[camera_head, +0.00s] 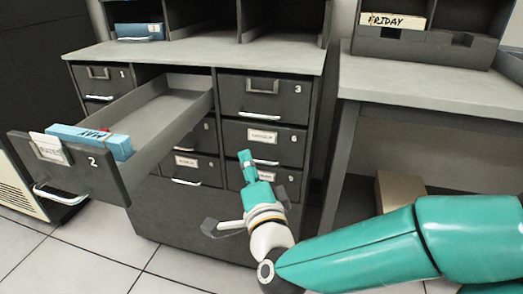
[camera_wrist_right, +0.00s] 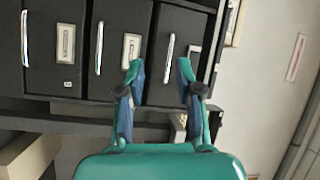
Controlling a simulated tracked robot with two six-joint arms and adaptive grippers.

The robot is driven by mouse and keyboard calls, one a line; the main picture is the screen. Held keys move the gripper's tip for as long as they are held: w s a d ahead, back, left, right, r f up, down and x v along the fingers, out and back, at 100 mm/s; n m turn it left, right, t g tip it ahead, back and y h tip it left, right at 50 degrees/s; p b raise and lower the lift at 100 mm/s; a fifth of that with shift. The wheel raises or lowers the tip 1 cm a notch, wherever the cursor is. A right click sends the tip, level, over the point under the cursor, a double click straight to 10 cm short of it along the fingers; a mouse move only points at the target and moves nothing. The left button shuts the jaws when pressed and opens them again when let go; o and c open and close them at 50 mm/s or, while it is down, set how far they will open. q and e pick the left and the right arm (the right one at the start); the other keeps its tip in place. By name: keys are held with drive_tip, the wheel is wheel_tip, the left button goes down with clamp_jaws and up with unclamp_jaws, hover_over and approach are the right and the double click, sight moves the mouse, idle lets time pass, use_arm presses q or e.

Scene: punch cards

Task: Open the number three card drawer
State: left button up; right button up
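The number three drawer (camera_head: 284,100) is shut, at the top right of the dark card cabinet in the head view. It has a pale bar handle (camera_head: 258,113) and a label holder above it. In the turned wrist view its handle (camera_wrist_right: 168,58) appears on the rightmost drawer front. My right gripper (camera_head: 246,163) is in front of the right drawer column, lower than drawer three. In the wrist view its two teal fingers (camera_wrist_right: 160,72) are apart with nothing between them. It appears clear of the handle. My left gripper is not in view.
The number two drawer (camera_head: 92,174) is pulled far out at left, holding a blue MAY card (camera_head: 90,140). Drawer six (camera_head: 288,144) is shut below three. A grey desk (camera_head: 430,88) stands to the right, with a cardboard box (camera_head: 398,190) beneath. Tiled floor lies in front.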

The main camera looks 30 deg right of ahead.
use_arm(q)
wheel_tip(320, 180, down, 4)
drive_tip(key=b, duration=0.2)
use_arm(e)
drive_tip(key=s+d+m+h, duration=0.2)
drive_tip(key=s+m, duration=0.1)
drive_tip(key=p, duration=0.6)
approach(258, 116)
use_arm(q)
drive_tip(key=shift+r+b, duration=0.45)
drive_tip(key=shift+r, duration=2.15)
use_arm(e)
drive_tip(key=shift+f+x, duration=0.1)
drive_tip(key=shift+x, duration=2.55)
drive_tip(key=shift+f+x, duration=0.15)
drive_tip(key=shift+x, duration=2.45)
drive_tip(key=shift+h, duration=0.3)
clamp_jaws()
